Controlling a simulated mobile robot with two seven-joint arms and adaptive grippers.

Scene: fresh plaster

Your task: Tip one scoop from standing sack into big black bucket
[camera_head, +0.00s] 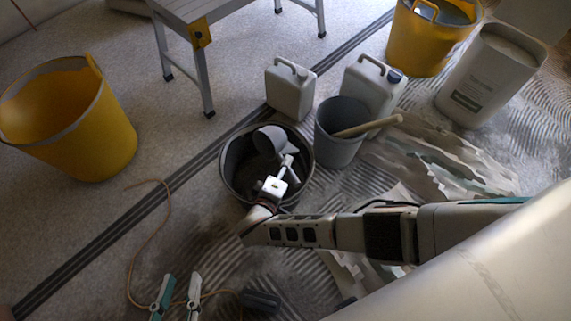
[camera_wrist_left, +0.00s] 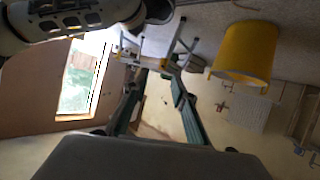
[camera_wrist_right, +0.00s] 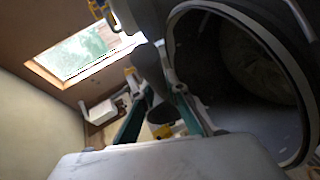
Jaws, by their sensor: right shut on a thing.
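The big black bucket (camera_head: 226,185) stands on the floor at the middle of the head view, dark inside; its rim fills the right of the right wrist view (camera_wrist_right: 290,60). My right gripper (camera_head: 283,175) is over the bucket, shut on the pale handle of a grey scoop (camera_head: 269,139). The scoop is tilted within the bucket's outline; I cannot tell what it holds. The white standing sack (camera_head: 490,80), with a label and open top, is at the upper right, away from both grippers. My left gripper (camera_head: 181,281) is open and empty, at the lower left.
A grey bucket (camera_head: 338,150) with a wooden-handled tool stands right of the black bucket. White jerrycans (camera_head: 290,92) stand behind. Yellow buckets (camera_head: 100,140) are at the left and upper right. A metal trestle (camera_head: 200,15) is at the back; a cord (camera_head: 160,215) lies left.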

